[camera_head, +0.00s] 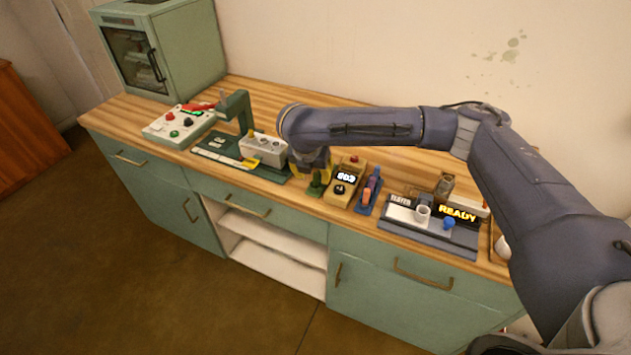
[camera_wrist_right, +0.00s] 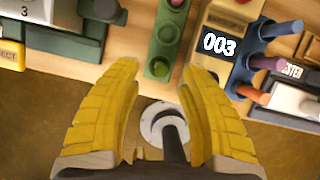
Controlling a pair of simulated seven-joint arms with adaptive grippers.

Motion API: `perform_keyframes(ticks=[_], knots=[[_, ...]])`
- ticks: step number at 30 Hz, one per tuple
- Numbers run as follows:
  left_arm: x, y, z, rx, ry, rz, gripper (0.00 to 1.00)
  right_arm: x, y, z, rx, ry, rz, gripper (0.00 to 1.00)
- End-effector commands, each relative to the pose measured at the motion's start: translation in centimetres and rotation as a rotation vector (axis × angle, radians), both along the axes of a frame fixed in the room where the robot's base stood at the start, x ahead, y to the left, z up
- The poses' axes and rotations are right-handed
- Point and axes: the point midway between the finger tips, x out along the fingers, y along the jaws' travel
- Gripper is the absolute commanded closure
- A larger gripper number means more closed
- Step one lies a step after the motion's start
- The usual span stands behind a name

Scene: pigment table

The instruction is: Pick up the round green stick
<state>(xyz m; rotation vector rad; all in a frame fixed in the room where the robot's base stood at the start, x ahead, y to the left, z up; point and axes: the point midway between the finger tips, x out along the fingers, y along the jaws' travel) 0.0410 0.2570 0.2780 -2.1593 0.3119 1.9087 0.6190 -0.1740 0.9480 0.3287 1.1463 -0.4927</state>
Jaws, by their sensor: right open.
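A green rack (camera_wrist_right: 165,45) with round green shapes along it lies just ahead of my right gripper (camera_wrist_right: 160,75) in the wrist view. The round green shape (camera_wrist_right: 160,67) at its near end shows roughly between the two fingertips. I cannot tell whether these shapes are sticks or sockets. In the head view the green piece (camera_head: 316,183) stands near the counter's front edge, below my right gripper (camera_head: 316,165). The right gripper's yellow fingers are spread and empty. My right arm partly hides it in the head view. My left gripper is not in view.
Right of the green rack stand a counter box reading 003 (camera_head: 346,180) and a blue rack (camera_head: 368,192) with coloured sticks. A dark green stand (camera_head: 238,110) and a grey block (camera_head: 263,150) are left. A grey tray (camera_head: 425,232) with a READY display lies right.

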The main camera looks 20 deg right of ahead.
Motion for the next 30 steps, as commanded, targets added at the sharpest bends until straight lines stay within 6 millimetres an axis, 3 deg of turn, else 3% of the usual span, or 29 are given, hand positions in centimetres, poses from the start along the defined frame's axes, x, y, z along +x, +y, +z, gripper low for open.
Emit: perform_keyframes(ticks=[7,18,30], knots=[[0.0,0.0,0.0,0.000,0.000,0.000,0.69,0.8,-0.6,-2.3,0.001,0.001,-0.001,0.59],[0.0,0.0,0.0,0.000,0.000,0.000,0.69,1.0,-0.7,-2.7,0.000,0.000,0.001,0.56],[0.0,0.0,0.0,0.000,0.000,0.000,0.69,1.0,-0.7,-2.7,0.000,0.000,0.001,1.00]])
